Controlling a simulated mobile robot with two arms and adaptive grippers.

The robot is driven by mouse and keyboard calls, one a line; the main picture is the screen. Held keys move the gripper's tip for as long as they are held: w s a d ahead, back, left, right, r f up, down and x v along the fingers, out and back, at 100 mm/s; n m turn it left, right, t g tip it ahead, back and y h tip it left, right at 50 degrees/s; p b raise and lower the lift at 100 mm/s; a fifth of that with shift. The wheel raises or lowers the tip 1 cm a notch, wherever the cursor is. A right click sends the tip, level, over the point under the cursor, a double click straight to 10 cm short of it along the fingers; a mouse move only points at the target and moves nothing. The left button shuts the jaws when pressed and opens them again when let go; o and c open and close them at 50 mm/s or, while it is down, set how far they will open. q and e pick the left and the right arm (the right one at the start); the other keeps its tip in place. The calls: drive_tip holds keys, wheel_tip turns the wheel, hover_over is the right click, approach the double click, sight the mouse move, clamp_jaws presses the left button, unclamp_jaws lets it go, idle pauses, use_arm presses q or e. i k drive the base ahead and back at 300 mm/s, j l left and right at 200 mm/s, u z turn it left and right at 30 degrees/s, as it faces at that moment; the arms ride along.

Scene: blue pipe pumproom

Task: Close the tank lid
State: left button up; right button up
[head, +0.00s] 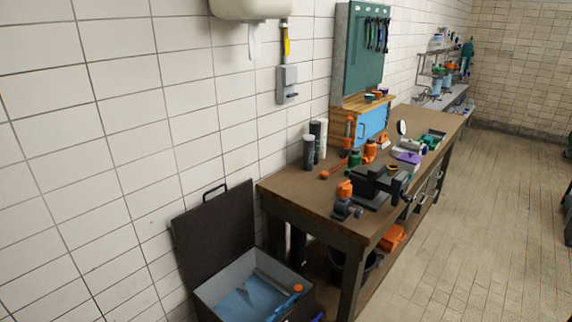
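The tank (207,295) is a grey open box on the floor at the bottom left, against the tiled wall and beside the workbench. Its dark lid (215,237) stands raised and open, tilted back near the wall, with a black handle (213,190) at its top edge. Inside the tank I see a blue surface (243,303) and an item with an orange knob (297,288) near the right rim. The tank's front is cut off by the picture's lower edge. Neither of my grippers is in view.
A wooden workbench (290,197) stands right of the tank, carrying a vise (378,184), tubes and small parts. A dark bucket (345,265) and orange items (392,238) sit under it. A white dispenser (250,8) hangs on the wall.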

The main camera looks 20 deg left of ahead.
sight(209, 235)
drive_tip(key=u, duration=1.3)
